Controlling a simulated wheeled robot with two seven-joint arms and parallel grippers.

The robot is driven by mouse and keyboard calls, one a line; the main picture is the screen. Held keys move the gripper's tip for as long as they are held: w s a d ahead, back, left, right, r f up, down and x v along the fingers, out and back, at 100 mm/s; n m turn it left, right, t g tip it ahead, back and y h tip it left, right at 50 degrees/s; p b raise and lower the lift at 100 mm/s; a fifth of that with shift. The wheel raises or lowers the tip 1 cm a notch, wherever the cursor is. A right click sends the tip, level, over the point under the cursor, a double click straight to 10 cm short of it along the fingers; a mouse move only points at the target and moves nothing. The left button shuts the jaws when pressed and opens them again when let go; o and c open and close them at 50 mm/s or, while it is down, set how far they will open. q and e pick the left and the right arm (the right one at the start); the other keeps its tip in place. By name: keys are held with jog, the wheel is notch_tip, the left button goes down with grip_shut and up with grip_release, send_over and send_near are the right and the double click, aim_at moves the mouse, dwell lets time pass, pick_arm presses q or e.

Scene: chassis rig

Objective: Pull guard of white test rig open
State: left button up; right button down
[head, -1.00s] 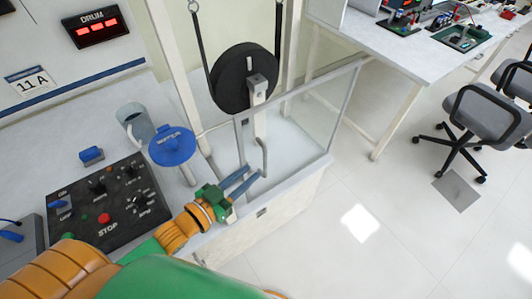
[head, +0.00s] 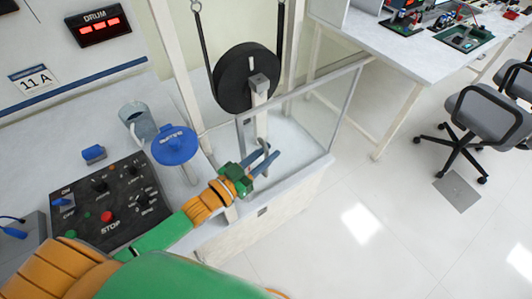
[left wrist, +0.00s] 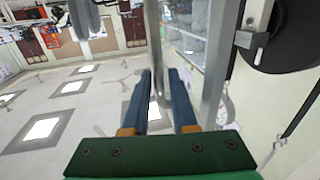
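The white test rig (head: 255,222) stands in the middle of the head view. Its guard (head: 325,110) is a clear panel in a grey frame, with a grey bar handle (head: 264,146) at its near left end. My left gripper (head: 271,158) is at this handle, with its blue fingers apart. In the left wrist view, the fingers (left wrist: 160,80) lie on either side of the grey handle bar (left wrist: 158,50), with gaps that look visible. I cannot tell whether either finger touches it. My right gripper is in neither view.
A black drum (head: 247,78) hangs behind the guard. The floor (head: 400,230) to the right is clear up to the chair (head: 487,118).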

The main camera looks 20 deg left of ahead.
pick_arm(q)
grip_shut()
dwell(1.2)
